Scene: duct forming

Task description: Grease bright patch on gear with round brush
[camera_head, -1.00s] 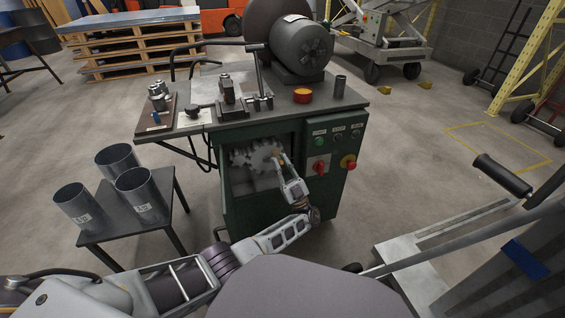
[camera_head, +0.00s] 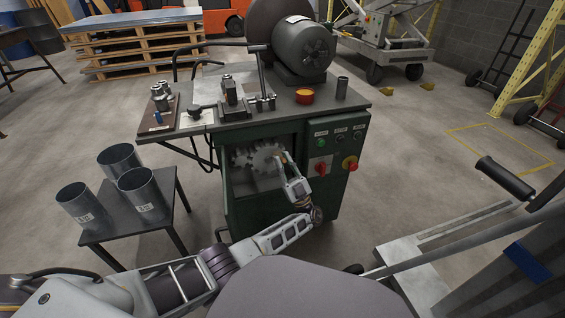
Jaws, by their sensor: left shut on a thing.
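The grey toothed gears (camera_head: 262,157) sit in the open recess at the front of the green machine (camera_head: 265,211), below its top. My left gripper (camera_head: 284,161) reaches up to the right side of the gears. It is shut on a small tan thing, probably the round brush (camera_head: 279,157), mostly hidden by the fingers. The held thing overlaps the gear edge in view; I cannot tell whether it touches. The bright patch cannot be made out at this size. My right gripper is not in view.
A red knob (camera_head: 320,169) and a red and yellow stop button (camera_head: 349,163) are on the panel right of the recess. A small table (camera_head: 128,226) with three metal cylinders stands at left. A cart handle (camera_head: 505,178) is at right.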

